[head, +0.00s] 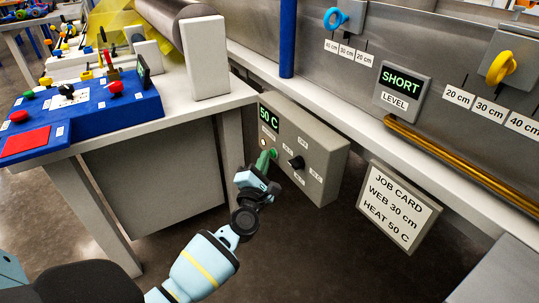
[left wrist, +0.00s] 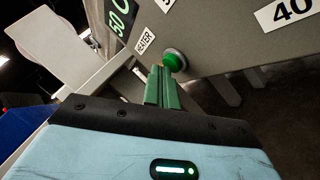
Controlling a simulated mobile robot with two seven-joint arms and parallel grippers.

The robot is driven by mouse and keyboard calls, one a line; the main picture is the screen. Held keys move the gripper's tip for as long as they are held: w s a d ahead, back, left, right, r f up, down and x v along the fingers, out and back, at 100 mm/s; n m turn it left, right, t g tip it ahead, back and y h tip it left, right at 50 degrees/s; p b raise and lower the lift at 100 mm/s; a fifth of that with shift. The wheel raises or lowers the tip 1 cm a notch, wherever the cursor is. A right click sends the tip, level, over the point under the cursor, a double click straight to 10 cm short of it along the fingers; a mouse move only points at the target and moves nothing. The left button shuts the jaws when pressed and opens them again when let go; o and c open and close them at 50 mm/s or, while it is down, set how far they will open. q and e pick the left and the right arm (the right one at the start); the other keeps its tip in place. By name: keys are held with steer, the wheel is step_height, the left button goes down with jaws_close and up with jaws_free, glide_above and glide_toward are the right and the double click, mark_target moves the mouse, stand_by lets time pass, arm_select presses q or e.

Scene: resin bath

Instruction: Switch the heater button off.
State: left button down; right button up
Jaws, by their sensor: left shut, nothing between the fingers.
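The grey heater box (head: 325,165) hangs under the bath's edge. Its display (head: 268,116) reads 50 C, and it carries a black knob (head: 297,162). The round green heater button (left wrist: 175,61) sits beside the HEATER label (left wrist: 145,41) in the left wrist view. A pale lit lamp (head: 263,143) shows on the box, and also at the top of the left wrist view (left wrist: 166,4). My left gripper (head: 265,158) is shut and empty. Its green fingertips are right at the button and overlap its edge in the wrist view; I cannot tell whether they touch. My right gripper is out of view.
A job card (head: 396,208) reads web 30 cm, heat 50 C. A SHORT level display (head: 402,86) and a brass-coloured bar (head: 460,166) are on the bath's side. A blue control panel (head: 90,118) is on the white bench at left. The floor below the box is clear.

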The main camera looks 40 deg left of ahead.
arm_select(q)
steer(key=shift+w+d, duration=0.1)
steer(key=shift+w, duration=0.2)
steer(key=shift+r, duration=0.1)
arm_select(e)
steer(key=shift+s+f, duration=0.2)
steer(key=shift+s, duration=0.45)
arm_select(q)
steer(key=shift+s, duration=0.2)
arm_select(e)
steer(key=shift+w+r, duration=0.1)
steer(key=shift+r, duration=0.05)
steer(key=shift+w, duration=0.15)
arm_select(q)
steer(key=s+a+p, duration=0.1)
steer(key=s+a, duration=0.1)
steer(key=s, duration=0.3)
steer(key=shift+s+a+p, duration=0.2)
steer(key=shift+s+p, duration=0.1)
steer(key=shift+s, duration=0.05)
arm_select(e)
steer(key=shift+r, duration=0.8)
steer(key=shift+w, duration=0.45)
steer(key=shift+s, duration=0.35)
